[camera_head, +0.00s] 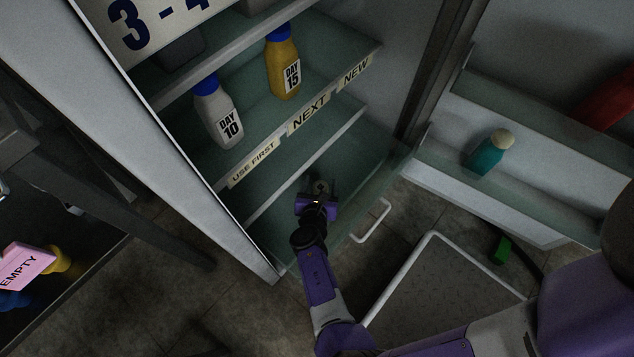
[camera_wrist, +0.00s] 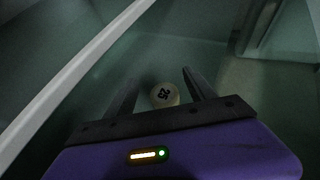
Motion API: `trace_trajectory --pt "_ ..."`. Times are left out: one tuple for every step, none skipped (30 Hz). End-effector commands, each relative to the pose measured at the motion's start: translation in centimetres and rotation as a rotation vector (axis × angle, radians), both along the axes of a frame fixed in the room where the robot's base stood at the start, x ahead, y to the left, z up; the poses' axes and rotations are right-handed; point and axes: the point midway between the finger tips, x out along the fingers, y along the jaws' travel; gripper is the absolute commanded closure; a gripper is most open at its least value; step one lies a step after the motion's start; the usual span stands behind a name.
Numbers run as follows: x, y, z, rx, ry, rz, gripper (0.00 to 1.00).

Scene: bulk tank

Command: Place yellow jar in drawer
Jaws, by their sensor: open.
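My gripper (camera_head: 318,192) is down in the clear bottom drawer (camera_head: 345,240) of the open fridge. In the wrist view the two fingers of my gripper (camera_wrist: 163,74) are spread apart. A small jar with a round pale, yellowish lid (camera_wrist: 164,95) stands between them, with dark marks on the lid. The fingers are on either side of it and not closed on it. Its body is hidden, so I cannot tell its colour. A yellow bottle (camera_head: 284,65) with a blue cap and a "DAY 15" label stands on the shelf above.
A white "DAY 10" bottle (camera_head: 217,112) stands on the same shelf. The open door at right holds a teal bottle (camera_head: 487,153). A white-edged tray (camera_head: 440,290) lies on the floor. A pink "EMPTY" sign (camera_head: 25,265) is at lower left.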

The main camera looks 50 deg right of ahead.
Motion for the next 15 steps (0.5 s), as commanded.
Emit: trace_trajectory --pt "-0.3 0.7 0.7 0.000 0.000 0.006 0.36" --pt "-0.5 1.0 0.9 0.000 0.001 0.005 0.36" --pt "-0.8 1.5 1.2 0.000 0.001 0.005 0.36" --pt "-1.0 1.8 1.4 0.000 0.001 0.006 0.36" --pt "-1.3 2.2 1.7 0.000 0.001 0.006 0.36" --pt "-1.6 2.7 2.1 -0.001 0.001 0.006 0.36" --pt "-1.9 3.1 2.3 0.000 0.000 0.006 0.36" --pt "-2.1 3.5 2.6 0.000 0.000 0.007 0.36" --pt "-2.5 4.0 2.9 -0.001 0.002 0.007 0.36" --pt "-2.8 4.4 3.2 0.000 0.001 0.006 0.36" --pt "-3.0 4.9 3.4 0.000 0.001 0.007 0.36" --pt "-3.4 5.4 3.8 0.001 0.001 0.006 0.36" --pt "-3.6 5.7 4.0 0.000 0.000 0.006 0.36" --pt "-3.8 6.0 4.2 -0.001 0.001 0.006 0.36" --pt "-4.1 6.4 4.4 -0.001 0.002 0.005 0.36"
